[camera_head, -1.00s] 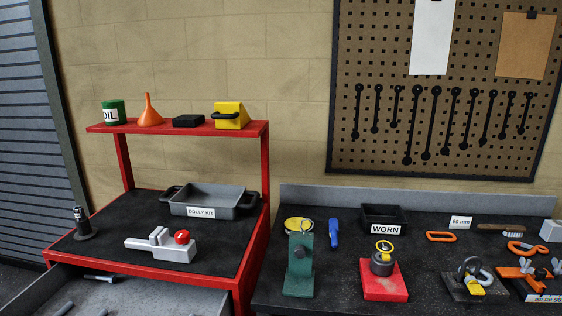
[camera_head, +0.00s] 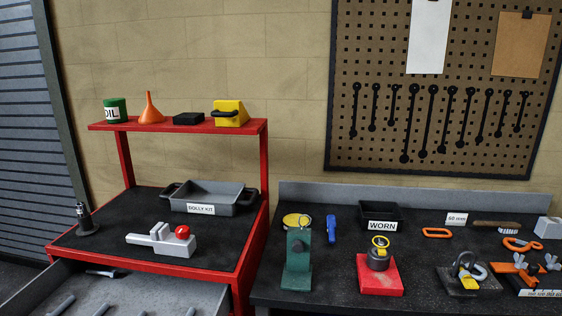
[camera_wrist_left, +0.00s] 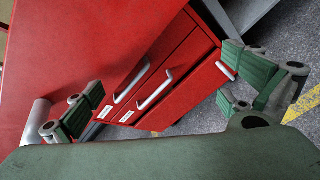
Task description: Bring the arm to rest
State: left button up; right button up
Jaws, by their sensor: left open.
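My left gripper (camera_wrist_left: 160,105) shows in the left wrist view. Its two green-padded fingers stand wide apart with nothing between them. Beyond the fingers is the side and drawer front of a red cabinet (camera_wrist_left: 95,50), with pale bar handles (camera_wrist_left: 155,90) and small white labels. I cannot tell whether a finger touches the cabinet. Neither gripper shows in the head view, and my right gripper is in no view.
In the head view a red trolley (camera_head: 258,215) has an open drawer (camera_head: 150,295), a grey DOLLY KIT tray (camera_head: 240,208) and a grey block with a red knob (camera_head: 160,240). A dark workbench (camera_head: 340,285) at right holds a WORN bin (camera_head: 380,215) and several fixtures. A pegboard (camera_head: 345,150) hangs behind.

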pick_arm(q)
jog(key=s+d+f+m+g, duration=0.1)
jog(key=s+f+m+g, duration=0.1)
jog(key=s+f+m, duration=0.5)
jog(key=s+d+f+m+g, duration=0.1)
jog(key=s+f+m+g, duration=0.2)
jog(key=f, duration=0.8)
jog(key=s+d+f+m+g, duration=0.2)
jog(key=s+f+m, duration=0.3)
jog(key=f, duration=0.5)
jog(key=s+f+m+g, duration=0.2)
jog(key=s+f+m, duration=0.3)
jog(key=s, duration=0.4)
jog(key=s+f+m+g+y, duration=0.1)
jog(key=s+f+m+g, duration=0.2)
jog(key=s+f+m, duration=0.2)
jog(key=s+m, duration=0.3)
jog(key=s, duration=0.1)
jog(key=shift+m, duration=0.3)
